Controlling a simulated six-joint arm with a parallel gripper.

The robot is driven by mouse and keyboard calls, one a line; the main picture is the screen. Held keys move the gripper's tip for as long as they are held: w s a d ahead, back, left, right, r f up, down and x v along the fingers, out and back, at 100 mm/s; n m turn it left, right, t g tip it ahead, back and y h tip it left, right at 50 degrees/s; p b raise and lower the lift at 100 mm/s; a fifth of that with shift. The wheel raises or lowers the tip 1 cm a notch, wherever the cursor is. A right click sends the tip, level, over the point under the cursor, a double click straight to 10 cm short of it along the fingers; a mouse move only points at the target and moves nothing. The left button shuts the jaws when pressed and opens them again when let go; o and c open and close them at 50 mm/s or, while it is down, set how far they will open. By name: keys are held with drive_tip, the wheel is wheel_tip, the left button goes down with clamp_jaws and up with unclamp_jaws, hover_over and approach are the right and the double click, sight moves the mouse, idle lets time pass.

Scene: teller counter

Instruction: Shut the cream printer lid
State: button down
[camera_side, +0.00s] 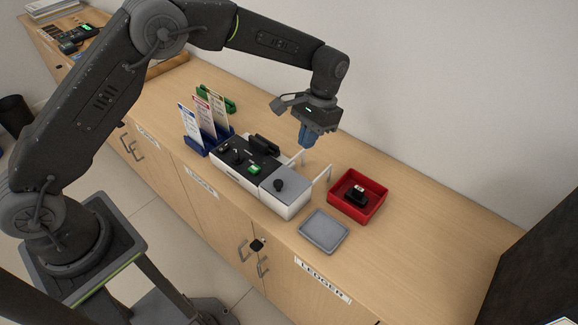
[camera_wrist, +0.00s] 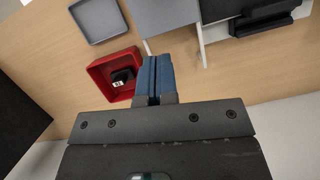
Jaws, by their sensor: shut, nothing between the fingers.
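The printer is a low white-cream box (camera_side: 288,207) on the counter, with a black top section (camera_side: 230,152) on its left and a flat grey panel (camera_side: 292,186) on its right. Two thin white bars (camera_side: 321,174) stick out behind the panel; one shows in the wrist view (camera_wrist: 201,47). I cannot tell for sure which part is the lid or how far it is open. My gripper (camera_side: 305,143) hangs above and behind the box, apart from it; its blue fingers (camera_wrist: 153,77) are shut and empty.
A red tray (camera_side: 373,212) holding a small black object (camera_side: 356,194) stands right of the printer. A grey tray (camera_side: 323,232) lies in front of it. A blue holder (camera_side: 196,146) with several upright leaflets stands left.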

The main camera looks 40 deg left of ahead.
sight(280, 182)
drive_tip(key=x, duration=0.5)
drive_tip(key=shift+s+f, duration=0.2)
drive_tip(key=shift+f, duration=0.2)
drive_tip(key=s, duration=0.2)
drive_tip(key=shift+s+a+f, duration=0.2)
drive_tip(key=shift+s+f, duration=0.15)
drive_tip(key=shift+s+a+f, duration=0.1)
drive_tip(key=shift+s, duration=0.5)
drive_tip(key=shift+s+f, duration=0.1)
drive_tip(key=shift+s, duration=0.85)
